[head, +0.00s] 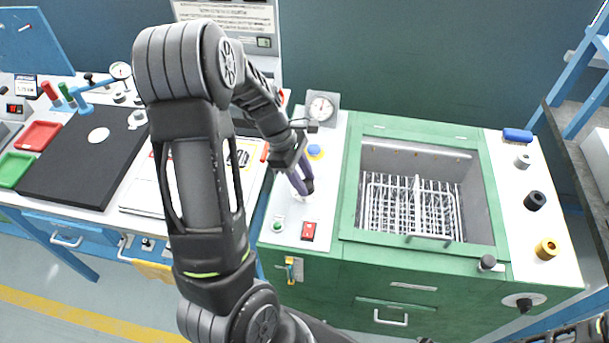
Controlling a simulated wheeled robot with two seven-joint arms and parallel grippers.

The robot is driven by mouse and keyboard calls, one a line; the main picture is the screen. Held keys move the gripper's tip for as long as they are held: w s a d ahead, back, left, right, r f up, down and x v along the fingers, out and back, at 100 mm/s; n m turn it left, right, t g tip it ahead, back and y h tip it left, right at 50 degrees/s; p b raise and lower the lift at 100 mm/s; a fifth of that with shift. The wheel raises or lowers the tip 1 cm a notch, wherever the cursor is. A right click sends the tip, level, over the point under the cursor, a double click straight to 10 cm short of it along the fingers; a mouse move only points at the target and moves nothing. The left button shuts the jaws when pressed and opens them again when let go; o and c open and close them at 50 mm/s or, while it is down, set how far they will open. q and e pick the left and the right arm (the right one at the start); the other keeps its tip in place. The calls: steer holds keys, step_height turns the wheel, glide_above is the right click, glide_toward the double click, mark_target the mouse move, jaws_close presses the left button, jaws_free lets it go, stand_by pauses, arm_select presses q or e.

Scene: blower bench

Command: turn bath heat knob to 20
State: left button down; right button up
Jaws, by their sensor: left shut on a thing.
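My left gripper (301,184) reaches down from the upper middle onto the white left panel of the green bath bench (350,210). Its fingers are close together, shut on a small knob whose body is mostly hidden by them. I cannot read the knob's pointer or scale, nor confirm its label. A dial gauge (321,107) stands at the back of this panel. The open bath (412,195) with a white wire rack is right of the gripper.
Black (535,200) and yellow (547,248) round pieces stand on the right panel. A black mat (85,155) lies on the left bench.

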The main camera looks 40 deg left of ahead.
arm_select(q)
steer(key=shift+n+t+y+p, duration=0.3)
steer(key=shift+n+t+p, duration=0.1)
steer(key=shift+n, duration=0.8)
steer(key=c, duration=0.9)
jaws_free()
steer(key=shift+c, duration=0.2)
steer(key=v, duration=0.7)
steer(key=shift+r, duration=0.35)
steer(key=shift+s+a, duration=0.1)
steer(key=shift+s, duration=0.05)
